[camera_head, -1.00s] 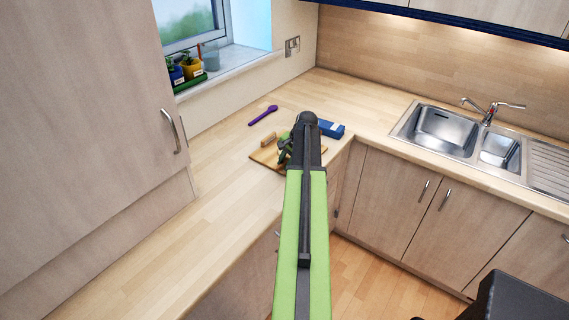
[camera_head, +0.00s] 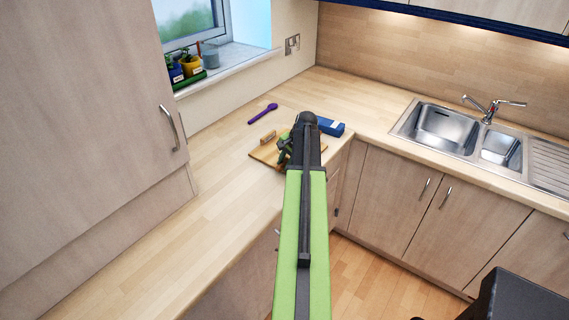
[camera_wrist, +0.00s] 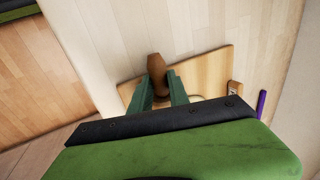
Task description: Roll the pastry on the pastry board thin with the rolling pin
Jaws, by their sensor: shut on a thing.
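The pastry board (camera_head: 264,157) lies on the worktop near the inner corner, and its bare wood also shows in the wrist view (camera_wrist: 208,72). My gripper (camera_wrist: 161,84) is over the board, its two green fingers shut on a brown wooden piece, which looks like the rolling pin (camera_wrist: 156,64). In the head view my arm hides most of the gripper (camera_head: 285,150) and the pin.
A small brown object (camera_head: 268,137), perhaps a brush, lies at the board's far-left edge. A purple spoon (camera_head: 263,113) lies behind it. A blue box (camera_head: 331,127) stands right of my arm. The sink (camera_head: 440,130) is at the right. The worktop at front left is clear.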

